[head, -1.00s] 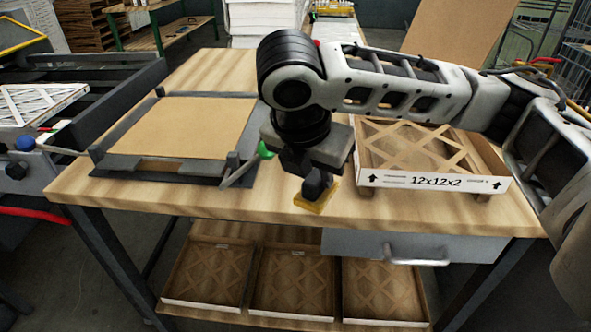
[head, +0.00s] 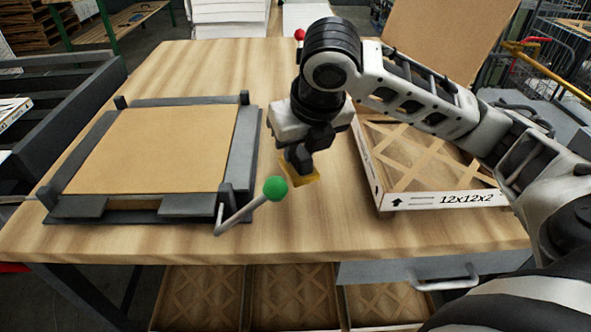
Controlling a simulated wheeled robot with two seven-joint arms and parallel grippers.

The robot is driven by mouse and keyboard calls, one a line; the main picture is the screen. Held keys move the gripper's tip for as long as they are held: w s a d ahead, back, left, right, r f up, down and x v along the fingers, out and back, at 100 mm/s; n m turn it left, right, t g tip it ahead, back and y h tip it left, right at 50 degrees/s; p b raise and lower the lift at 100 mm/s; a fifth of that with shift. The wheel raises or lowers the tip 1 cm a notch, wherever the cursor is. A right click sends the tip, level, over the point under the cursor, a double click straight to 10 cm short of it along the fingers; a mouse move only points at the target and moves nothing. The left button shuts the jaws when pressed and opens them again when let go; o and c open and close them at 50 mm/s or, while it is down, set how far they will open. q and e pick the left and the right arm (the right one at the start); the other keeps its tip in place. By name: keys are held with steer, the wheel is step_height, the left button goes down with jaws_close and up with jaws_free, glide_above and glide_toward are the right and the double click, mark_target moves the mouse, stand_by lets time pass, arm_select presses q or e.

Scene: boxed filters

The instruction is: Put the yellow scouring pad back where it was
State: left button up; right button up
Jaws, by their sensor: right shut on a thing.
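The yellow scouring pad (head: 287,168) shows partly beneath the fingers of my right gripper (head: 298,160). The gripper is shut on it and points down, over the wooden table (head: 310,232) between the dark fixture and the filter box. The pad looks tilted; whether it touches the table I cannot tell. The gripper hides much of the pad. My left gripper is not in view.
A dark fixture (head: 240,160) holding a brown board (head: 150,150) stands at the left. Its lever with a green knob (head: 275,189) sticks out close to the pad. A filter box marked 12x12x2 (head: 440,201) lies at the right. The table front is clear.

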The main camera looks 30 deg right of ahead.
mark_target(300, 171)
steer(key=shift+s+f, duration=0.1)
steer(key=shift+f, duration=0.8)
step_height(300, 171, down, 3)
steer(key=shift+f, duration=0.3)
steer(key=o, duration=0.9)
